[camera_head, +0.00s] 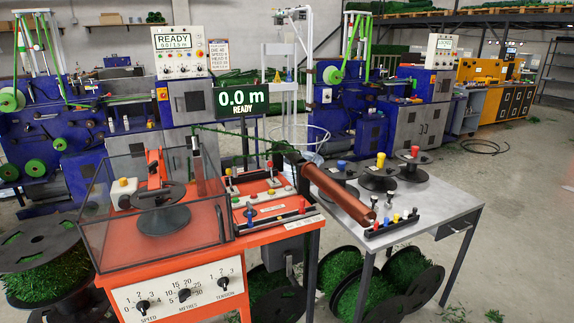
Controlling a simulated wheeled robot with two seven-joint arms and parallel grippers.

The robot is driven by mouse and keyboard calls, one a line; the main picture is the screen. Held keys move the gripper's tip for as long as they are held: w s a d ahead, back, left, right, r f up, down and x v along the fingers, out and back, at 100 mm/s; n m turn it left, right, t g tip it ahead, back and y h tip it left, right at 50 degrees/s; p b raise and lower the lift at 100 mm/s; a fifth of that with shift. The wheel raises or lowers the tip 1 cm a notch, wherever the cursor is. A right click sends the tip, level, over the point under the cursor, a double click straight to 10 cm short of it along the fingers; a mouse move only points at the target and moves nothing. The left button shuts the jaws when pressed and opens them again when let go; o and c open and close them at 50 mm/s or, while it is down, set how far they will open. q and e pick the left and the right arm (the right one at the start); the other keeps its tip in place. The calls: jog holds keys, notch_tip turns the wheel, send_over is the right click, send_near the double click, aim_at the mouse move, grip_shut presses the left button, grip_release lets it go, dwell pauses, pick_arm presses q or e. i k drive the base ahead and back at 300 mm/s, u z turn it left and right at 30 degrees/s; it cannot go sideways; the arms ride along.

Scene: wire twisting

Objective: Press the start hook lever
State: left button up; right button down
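The orange machine (262,236) stands in the middle foreground. Its red-orange top panel (262,196) carries several small levers and buttons. A red-tipped post (302,204) is at the front right. I cannot tell which of these is the start hook lever; the labels are too small to read. A green twisted wire (236,136) runs above the panel to a dark head with a copper-brown cylinder (338,190). Neither of my grippers is in view.
A clear guard box (120,215) covers the spool at the left. A display (241,99) reads 0.0 m READY. Green wire spools (45,262) lie on the floor.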

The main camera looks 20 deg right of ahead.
aim_at(228, 171)
jog(key=z, duration=0.3)
jog(key=i, duration=1.45)
jog(key=u, duration=0.75)
